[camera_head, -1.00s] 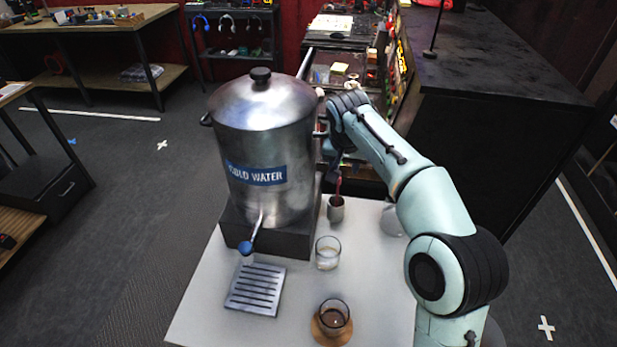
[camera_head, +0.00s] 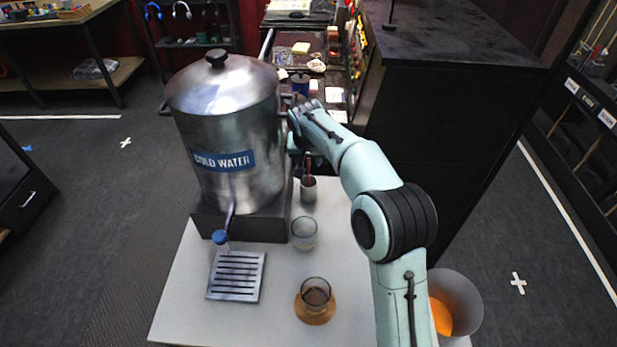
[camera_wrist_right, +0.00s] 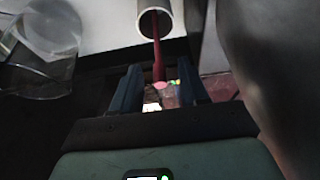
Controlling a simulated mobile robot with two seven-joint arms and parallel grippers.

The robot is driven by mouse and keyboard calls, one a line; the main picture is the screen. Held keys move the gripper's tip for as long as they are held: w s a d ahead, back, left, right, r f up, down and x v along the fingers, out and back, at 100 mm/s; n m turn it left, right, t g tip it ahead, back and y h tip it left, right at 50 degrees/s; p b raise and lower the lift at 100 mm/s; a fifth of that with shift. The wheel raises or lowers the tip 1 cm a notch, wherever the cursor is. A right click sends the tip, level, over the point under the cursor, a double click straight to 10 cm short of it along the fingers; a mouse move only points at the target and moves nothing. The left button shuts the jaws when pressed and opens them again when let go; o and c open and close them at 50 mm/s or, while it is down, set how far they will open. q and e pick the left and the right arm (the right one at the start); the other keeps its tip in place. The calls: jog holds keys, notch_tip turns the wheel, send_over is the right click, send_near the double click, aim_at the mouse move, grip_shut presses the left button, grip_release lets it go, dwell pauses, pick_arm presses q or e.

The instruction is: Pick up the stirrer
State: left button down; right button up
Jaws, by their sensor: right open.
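The stirrer (camera_head: 308,170) is a thin dark red stick standing in a small grey metal cup (camera_head: 309,190) on the white table, beside the water urn. In the right wrist view the stirrer (camera_wrist_right: 158,62) runs from the mouth of the cup (camera_wrist_right: 157,22) toward the gap between my fingers. My right gripper (camera_wrist_right: 158,75) is open, with one finger on each side of the stirrer's line; I cannot tell whether either touches it. In the head view my right gripper is mostly hidden by its own wrist, at the stirrer's upper end. My left gripper is not in view.
A large steel urn (camera_head: 222,115) labelled COLD WATER stands left of the cup, with a drip tray (camera_head: 213,290) below its tap. A clear glass (camera_head: 305,234) and a glass of brown liquid (camera_head: 316,293) on a round coaster stand nearer. A grey bin (camera_head: 468,300) is at right.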

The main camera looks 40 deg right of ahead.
jog(key=x, duration=0.2)
jog(key=shift+w+d+f, duration=0.1)
jog(key=shift+w+f, duration=0.05)
jog(key=shift+f, duration=0.2)
grip_shut()
jog(key=shift+r, duration=0.15)
